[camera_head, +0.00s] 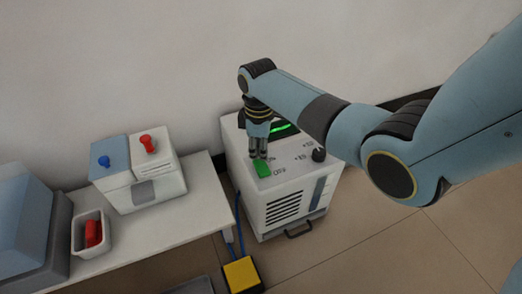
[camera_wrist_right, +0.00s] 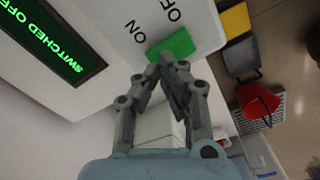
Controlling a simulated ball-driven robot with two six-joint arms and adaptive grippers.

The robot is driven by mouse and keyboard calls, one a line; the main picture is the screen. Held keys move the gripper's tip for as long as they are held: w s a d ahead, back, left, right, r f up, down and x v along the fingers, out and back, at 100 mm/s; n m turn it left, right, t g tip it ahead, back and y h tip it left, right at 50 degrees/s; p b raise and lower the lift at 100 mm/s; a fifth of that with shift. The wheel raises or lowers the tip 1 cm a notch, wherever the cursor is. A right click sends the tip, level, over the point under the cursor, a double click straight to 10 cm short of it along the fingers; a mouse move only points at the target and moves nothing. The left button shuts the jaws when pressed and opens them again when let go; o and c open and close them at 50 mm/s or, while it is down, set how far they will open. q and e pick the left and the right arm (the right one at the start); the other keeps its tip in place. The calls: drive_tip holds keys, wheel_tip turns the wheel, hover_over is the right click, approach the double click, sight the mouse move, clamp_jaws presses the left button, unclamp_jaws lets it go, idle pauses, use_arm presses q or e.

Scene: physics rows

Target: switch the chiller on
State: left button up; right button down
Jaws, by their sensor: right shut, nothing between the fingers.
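The chiller (camera_head: 290,185) is a white floor-standing box with a dark display (camera_head: 283,128) and a knob on its top. In the right wrist view the display (camera_wrist_right: 50,40) reads "SWITCHED OFF" in green letters. A green switch (camera_head: 262,168) sits on the top near the front left edge, beside ON and OFF labels; it also shows in the right wrist view (camera_wrist_right: 178,44). My right gripper (camera_head: 259,156) points down, shut and empty, with its fingertips at the green switch. I cannot tell whether they touch it. My left gripper is not in view.
A white table (camera_head: 190,215) left of the chiller holds a box with a red and a blue knob (camera_head: 140,175) and a tray with a red object (camera_head: 92,235). A yellow-topped block (camera_head: 243,273) with a blue cable is on the floor. A black knob (camera_head: 319,155) stands right of the switch.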

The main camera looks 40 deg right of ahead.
sight(259, 161)
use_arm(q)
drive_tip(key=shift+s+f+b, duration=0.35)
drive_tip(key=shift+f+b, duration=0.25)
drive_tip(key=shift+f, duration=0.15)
use_arm(e)
drive_tip(key=shift+f, duration=1.2)
drive_tip(key=shift+r+p, duration=1.25)
drive_tip(key=shift+r, duration=0.1)
drive_tip(key=shift+r+p, duration=1.2)
drive_tip(key=shift+p, duration=0.05)
drive_tip(key=shift+r+p, duration=0.6)
drive_tip(key=shift+r, duration=0.05)
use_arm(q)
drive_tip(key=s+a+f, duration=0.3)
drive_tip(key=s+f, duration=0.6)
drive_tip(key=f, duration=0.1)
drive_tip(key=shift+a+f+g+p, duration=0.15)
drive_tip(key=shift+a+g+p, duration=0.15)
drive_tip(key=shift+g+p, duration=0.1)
use_arm(e)
drive_tip(key=shift+r, duration=0.3)
